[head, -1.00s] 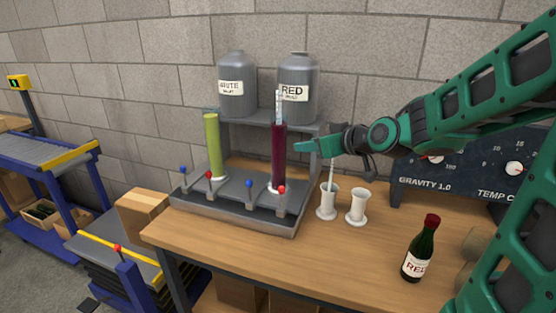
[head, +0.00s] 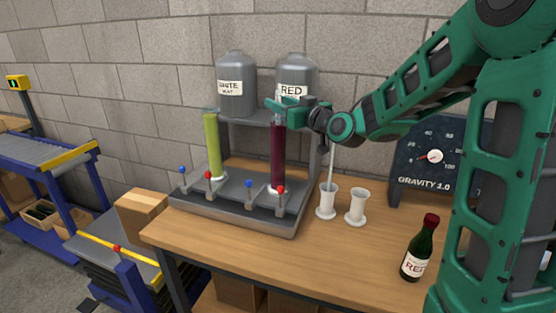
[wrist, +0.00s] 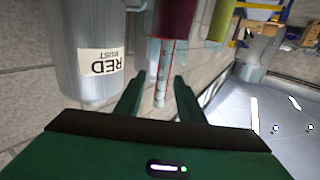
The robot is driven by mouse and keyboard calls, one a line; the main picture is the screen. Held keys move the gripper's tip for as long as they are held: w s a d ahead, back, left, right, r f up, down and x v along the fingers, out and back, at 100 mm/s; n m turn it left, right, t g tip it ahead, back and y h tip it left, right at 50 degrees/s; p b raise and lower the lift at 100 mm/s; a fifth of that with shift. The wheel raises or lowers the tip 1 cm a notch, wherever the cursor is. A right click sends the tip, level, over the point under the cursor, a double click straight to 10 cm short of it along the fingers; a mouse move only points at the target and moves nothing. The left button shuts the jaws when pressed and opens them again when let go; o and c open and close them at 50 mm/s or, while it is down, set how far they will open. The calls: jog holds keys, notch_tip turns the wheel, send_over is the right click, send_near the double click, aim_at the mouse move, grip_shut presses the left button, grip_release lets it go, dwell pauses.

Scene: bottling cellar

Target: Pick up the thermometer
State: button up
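A clear graduated stem (wrist: 160,84) stands out of the tall glass cylinder of dark red liquid (head: 278,160). A thin pale rod (head: 331,165) stands in the left white cup (head: 327,204). I cannot tell for sure which of the two is the thermometer. My gripper (head: 272,108) is at the top of the red cylinder and hides the stem in the head view. In the wrist view my open fingers (wrist: 158,92) lie on either side of the stem, with gaps between them and it.
A cylinder of green liquid (head: 212,145) stands to the left on the same metal rack (head: 245,208). Two grey tanks, WHITE (head: 235,75) and RED (head: 297,72), stand close behind. A second white cup (head: 357,207) and a red-capped bottle (head: 420,250) are to the right.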

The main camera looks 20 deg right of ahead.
jog(key=shift+x, duration=2.3)
jog(key=shift+a+r, duration=0.1)
jog(key=shift+r, duration=0.05)
grip_shut()
jog(key=shift+r, duration=0.15)
notch_tip(320, 180, up, 28)
dwell(0.6)
